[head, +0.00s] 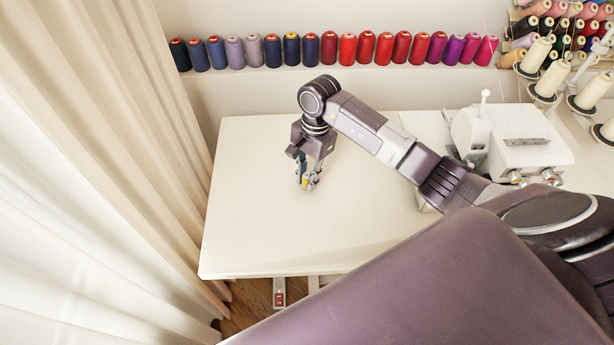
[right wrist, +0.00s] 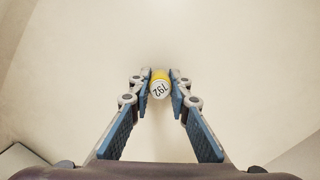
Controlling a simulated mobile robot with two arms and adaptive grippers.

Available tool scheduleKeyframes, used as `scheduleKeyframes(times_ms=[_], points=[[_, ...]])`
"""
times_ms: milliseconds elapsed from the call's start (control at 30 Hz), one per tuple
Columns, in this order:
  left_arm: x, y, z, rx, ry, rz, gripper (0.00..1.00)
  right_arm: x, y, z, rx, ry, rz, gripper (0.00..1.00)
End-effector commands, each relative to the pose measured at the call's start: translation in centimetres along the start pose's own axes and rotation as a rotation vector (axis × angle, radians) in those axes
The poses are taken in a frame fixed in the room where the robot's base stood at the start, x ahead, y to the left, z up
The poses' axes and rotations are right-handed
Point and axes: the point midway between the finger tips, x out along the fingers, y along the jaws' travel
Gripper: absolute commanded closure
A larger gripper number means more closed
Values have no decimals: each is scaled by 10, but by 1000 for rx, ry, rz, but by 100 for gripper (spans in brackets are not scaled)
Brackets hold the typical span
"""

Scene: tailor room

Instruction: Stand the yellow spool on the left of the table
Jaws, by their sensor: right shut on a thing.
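The yellow spool (right wrist: 160,84) is between the fingertips of my right gripper (right wrist: 160,90) in the right wrist view, its white end marked 792 facing the camera. In the head view the right gripper (head: 307,182) points down over the left half of the white table (head: 250,225), shut on the spool, of which only a little yellow shows (head: 304,181). The spool looks upright; I cannot tell whether its lower end touches the table. My left gripper is not in view.
A sewing machine (head: 505,140) stands at the table's right. A row of coloured spools (head: 330,48) lines the wall shelf behind. Beige curtains (head: 110,130) hang along the left. The table around the right gripper is bare.

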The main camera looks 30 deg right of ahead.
Motion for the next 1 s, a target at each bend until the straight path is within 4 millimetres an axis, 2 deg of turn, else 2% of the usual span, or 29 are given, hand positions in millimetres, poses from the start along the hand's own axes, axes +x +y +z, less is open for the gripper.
scheduleKeyframes(times_ms=[167, 200, 333, 733, 867, 1000], points=[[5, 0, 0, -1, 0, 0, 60, 4, 0, -1, 0, 1, 0, 95], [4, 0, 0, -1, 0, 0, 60, 3, 0, 0, 0, 0, 0, 80], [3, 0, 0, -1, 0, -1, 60, 2, 0, 0, 0, 0, 0, 65], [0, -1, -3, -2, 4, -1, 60, -4, -1, 0, 0, 1, -2, 65], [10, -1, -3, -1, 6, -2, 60, -24, -1, -2, -1, 4, -5, 65], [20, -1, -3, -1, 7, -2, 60, -55, -2, -2, -2, 5, -6, 65]])
